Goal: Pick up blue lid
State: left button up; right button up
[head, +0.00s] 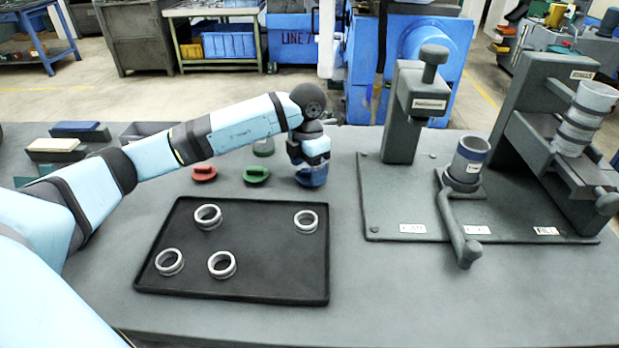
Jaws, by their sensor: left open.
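The blue lid (311,177) lies on the grey table behind the back right corner of the black tray. My left gripper (312,163) points down right at the lid and covers its upper part. Its jaws are open around or just above the lid; its fingertips are hard to make out, and I cannot tell whether they touch it. A green lid (256,175) and a red lid (204,173) lie in a row to the left of the blue one. My right gripper is not in view.
The black tray (240,291) holds several metal rings. A grinder fixture (390,200) with a clamp post, a crank and a ring stack stands at right. Boxes (80,131) sit at far left. The front table is clear.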

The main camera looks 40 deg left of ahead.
pick_arm(q)
jog(key=shift+f, duration=0.95)
jog(key=c, duration=0.6)
jog(key=shift+r, duration=0.1)
jog(key=shift+c, duration=0.2)
